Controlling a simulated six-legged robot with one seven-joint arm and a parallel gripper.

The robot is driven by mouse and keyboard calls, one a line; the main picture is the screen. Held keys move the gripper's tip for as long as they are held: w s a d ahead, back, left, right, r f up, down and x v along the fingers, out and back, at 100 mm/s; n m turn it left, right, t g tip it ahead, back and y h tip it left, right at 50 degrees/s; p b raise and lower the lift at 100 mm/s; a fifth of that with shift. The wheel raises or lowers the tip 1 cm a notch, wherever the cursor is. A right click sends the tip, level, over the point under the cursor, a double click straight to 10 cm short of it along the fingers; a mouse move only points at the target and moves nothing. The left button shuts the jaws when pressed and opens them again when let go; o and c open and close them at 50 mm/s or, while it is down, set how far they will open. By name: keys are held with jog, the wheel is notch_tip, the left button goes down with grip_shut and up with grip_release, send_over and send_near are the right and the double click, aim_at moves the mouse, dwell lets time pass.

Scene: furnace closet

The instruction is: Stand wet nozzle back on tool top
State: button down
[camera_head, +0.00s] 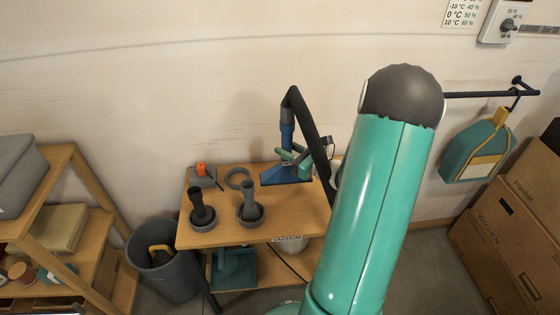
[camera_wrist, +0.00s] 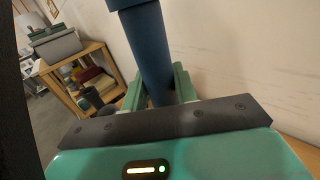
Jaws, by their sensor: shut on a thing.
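The wet nozzle (camera_head: 287,174) is blue, with a wide flared foot and an upright tube that meets a dark elbow and hose (camera_head: 318,140). My gripper (camera_head: 290,156) is shut on its tube, just above the foot. The wrist view shows the blue tube (camera_wrist: 151,52) between the green fingers of my gripper (camera_wrist: 160,92); the foot is hidden there. The foot is over the back right of the wooden tool top (camera_head: 225,232). I cannot tell whether it touches the wood. My arm hides the tool top's right end.
Two dark nozzles stand in round holders, left (camera_head: 203,209) and right (camera_head: 249,205), at the front. An empty-looking ring (camera_head: 238,178) and a grey piece with an orange knob (camera_head: 203,175) lie behind. A bin (camera_head: 163,262) and shelf (camera_head: 75,215) stand left; boxes (camera_head: 508,240) stand right.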

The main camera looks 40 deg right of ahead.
jog(key=w+d+f, duration=0.5)
jog(key=w+f, duration=0.3)
jog(key=f, duration=0.3)
jog(key=shift+w+f, duration=0.1)
jog(key=c, duration=1.1)
grip_release()
